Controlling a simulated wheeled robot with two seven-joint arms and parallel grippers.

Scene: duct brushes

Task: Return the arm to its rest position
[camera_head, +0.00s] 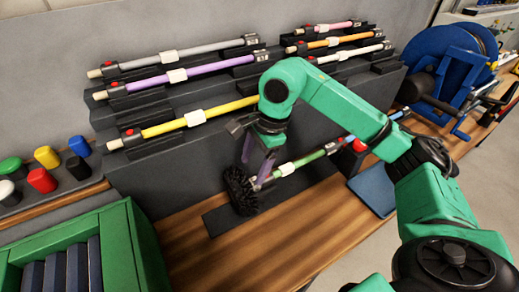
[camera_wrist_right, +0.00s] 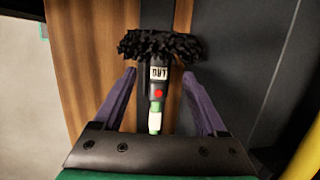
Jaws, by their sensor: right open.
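My right arm (camera_head: 345,105) is green and reaches in from the right in the head view. My right gripper (camera_head: 256,172) points down at the front shelf, its purple fingers close to a black bristle brush head (camera_head: 240,191). In the right wrist view the gripper (camera_wrist_right: 159,74) is open, with one finger on each side of the brush's neck and a visible gap to each. The brush (camera_wrist_right: 157,45) has a white label, a red button and a green pole (camera_head: 311,159). My left gripper is not in view.
A stepped dark rack (camera_head: 190,172) holds several poles, including a yellow pole (camera_head: 228,108) and a purple pole (camera_head: 205,68). A green crate (camera_head: 125,262) stands at front left. A blue reel (camera_head: 447,73) stands at right. The wooden bench front (camera_head: 285,245) is clear.

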